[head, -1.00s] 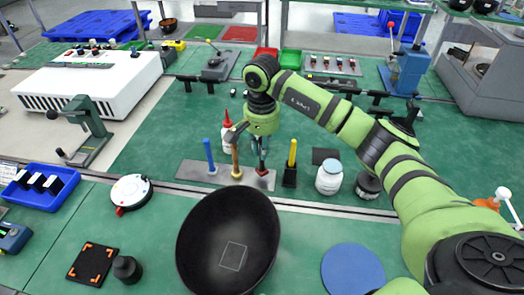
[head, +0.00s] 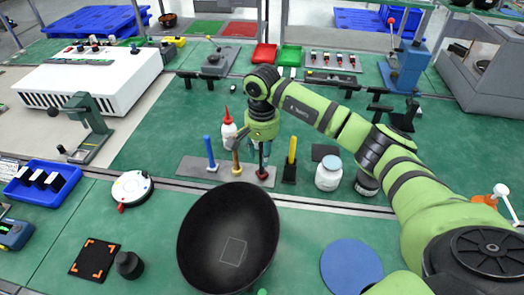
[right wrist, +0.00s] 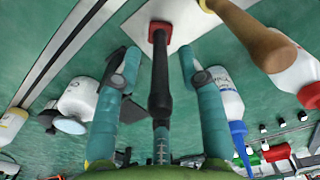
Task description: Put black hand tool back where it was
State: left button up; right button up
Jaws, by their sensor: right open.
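The black hand tool (right wrist: 160,85) stands upright between the fingers of my right gripper in the right wrist view. Its end with a red collar meets the pale grey plate (right wrist: 192,20). In the head view the tool (head: 262,174) shows only as a small dark red and black part below the gripper. My right gripper (head: 260,157) is open, its two teal fingers (right wrist: 160,60) on either side of the tool, with a gap visible on both sides. My left gripper is not in view.
A red-tipped bottle (head: 228,130) is behind and a white jar (head: 328,175) is farther right.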

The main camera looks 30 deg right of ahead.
jog(key=shift+r, duration=0.3)
jog(key=shift+w+r, duration=0.1)
jog(key=shift+r, duration=0.25)
notch_tip(320, 180, up, 10)
jog(key=b, duration=0.2)
jog(key=shift+f+b, duration=0.1)
jog(key=shift+b, duration=0.25)
jog(key=shift+r, duration=0.65)
